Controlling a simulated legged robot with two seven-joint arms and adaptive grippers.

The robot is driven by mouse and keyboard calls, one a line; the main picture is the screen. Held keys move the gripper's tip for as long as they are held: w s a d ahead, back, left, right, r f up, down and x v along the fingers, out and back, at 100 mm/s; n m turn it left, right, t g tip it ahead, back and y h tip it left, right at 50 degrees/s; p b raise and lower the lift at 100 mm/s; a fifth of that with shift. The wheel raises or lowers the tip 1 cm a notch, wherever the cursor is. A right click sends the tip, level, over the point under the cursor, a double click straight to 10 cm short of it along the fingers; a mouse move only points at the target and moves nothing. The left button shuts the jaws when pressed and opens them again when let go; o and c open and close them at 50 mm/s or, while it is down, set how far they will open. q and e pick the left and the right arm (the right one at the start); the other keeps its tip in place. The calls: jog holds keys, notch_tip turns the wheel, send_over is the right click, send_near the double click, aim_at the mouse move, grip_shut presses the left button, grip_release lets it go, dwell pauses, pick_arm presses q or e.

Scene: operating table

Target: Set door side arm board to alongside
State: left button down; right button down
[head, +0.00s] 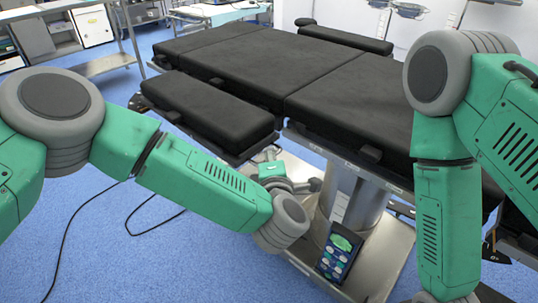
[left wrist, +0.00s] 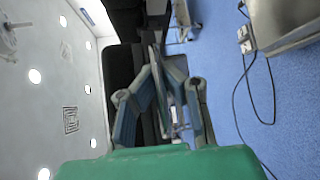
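One black padded arm board (head: 205,108) lies lengthwise along the near long side of the operating table (head: 250,65), with a narrow gap between. Another black arm board (head: 345,38) lies by the far side. I cannot tell which one is the door side board. My left arm reaches low beside the near board's right end; its gripper (head: 305,184) is partly hidden behind the wrist.
The table's metal column (head: 350,200) and base plate stand right of my left wrist, with a hand control (head: 339,252) hanging there. A cable (head: 62,235) lies on the blue floor. A steel side table (head: 105,65) stands back left. The left floor is mostly clear.

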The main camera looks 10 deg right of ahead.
pick_arm(q)
jog(key=shift+s+d+f, duration=0.2)
jog(key=shift+s+d, duration=0.1)
jog(key=shift+d, duration=0.1)
jog(key=c, duration=1.6)
grip_release()
jog(key=shift+d, duration=0.1)
jog(key=shift+c, duration=0.2)
jog(key=s+r, duration=0.2)
jog(key=s, duration=0.9)
jog(key=shift+s, duration=0.35)
